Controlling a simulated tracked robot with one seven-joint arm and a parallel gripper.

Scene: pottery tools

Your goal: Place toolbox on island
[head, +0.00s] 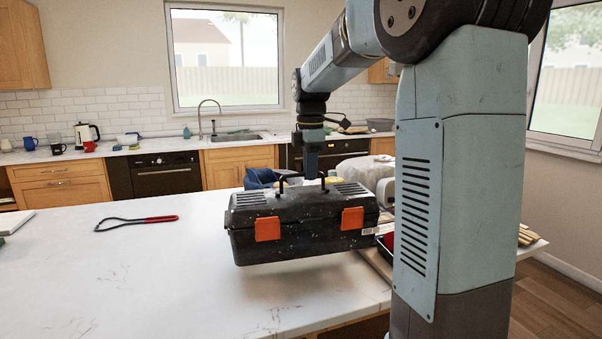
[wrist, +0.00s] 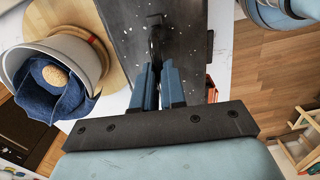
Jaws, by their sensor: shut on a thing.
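The black, speckled toolbox (head: 300,238) with orange latches is at the right part of the white marble island (head: 130,275) in the head view. My gripper (head: 311,176) is above it, shut on its top handle, with the fingers pointing down. In the wrist view, the gripper fingers (wrist: 158,72) meet at the handle, and the toolbox lid (wrist: 140,40) lies beyond them. The toolbox is over the island top near its right edge and looks slightly tilted.
A red-handled loop tool (head: 138,221) lies on the island, left of the toolbox. A blue cloth and a round tan item (wrist: 55,76) sit in a grey basin in the wrist view. The island's left and front are mostly clear. A sink counter (head: 233,137) runs behind.

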